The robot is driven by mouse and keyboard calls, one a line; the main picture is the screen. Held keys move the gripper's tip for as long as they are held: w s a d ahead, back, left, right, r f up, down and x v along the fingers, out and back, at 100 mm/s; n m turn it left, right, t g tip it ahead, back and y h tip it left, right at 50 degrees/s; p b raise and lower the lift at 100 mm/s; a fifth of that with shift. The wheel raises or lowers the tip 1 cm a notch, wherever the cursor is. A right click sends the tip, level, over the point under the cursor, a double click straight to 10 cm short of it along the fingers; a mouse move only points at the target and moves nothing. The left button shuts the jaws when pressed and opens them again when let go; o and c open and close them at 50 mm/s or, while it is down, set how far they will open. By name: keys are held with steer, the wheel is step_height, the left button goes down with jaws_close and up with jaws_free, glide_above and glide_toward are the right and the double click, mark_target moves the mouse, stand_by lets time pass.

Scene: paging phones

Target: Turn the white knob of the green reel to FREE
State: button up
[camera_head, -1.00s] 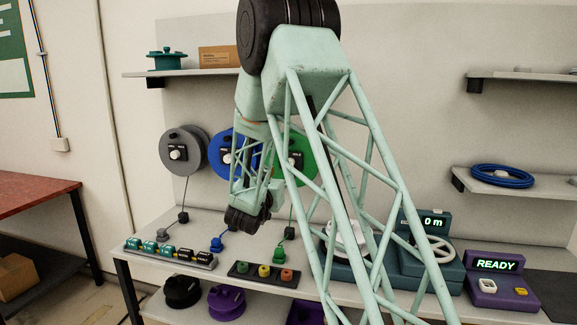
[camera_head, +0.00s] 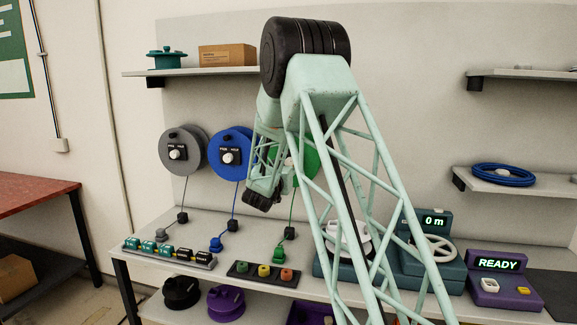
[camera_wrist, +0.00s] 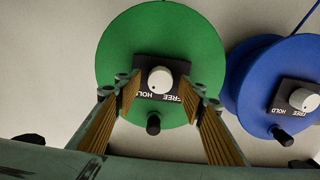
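The green reel (camera_head: 308,163) hangs on the back wall, mostly hidden behind my arm in the head view. In the wrist view the green reel (camera_wrist: 205,55) fills the middle, with a black plate (camera_wrist: 145,75) marked FREE and HOLD, upside down there. The white knob (camera_wrist: 160,80) sits on the plate. A black crank handle (camera_wrist: 153,124) is on the reel's face. My gripper (camera_wrist: 163,98) is open, its ribbed fingers on either side of the knob in the picture, empty and apparently short of it.
The blue reel (camera_head: 232,145) and grey reel (camera_head: 182,140) hang to the left. Their cables run to clips on the bench. Labelled blocks (camera_head: 170,250), a button strip (camera_head: 262,273), a 0 m counter (camera_head: 432,221) and a purple READY box (camera_head: 497,265) stand on the bench.

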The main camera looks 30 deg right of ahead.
steer(key=shift+w+d, duration=0.25)
steer(key=shift+w, duration=0.05)
steer(key=shift+c, duration=0.3)
steer(key=c, duration=0.8)
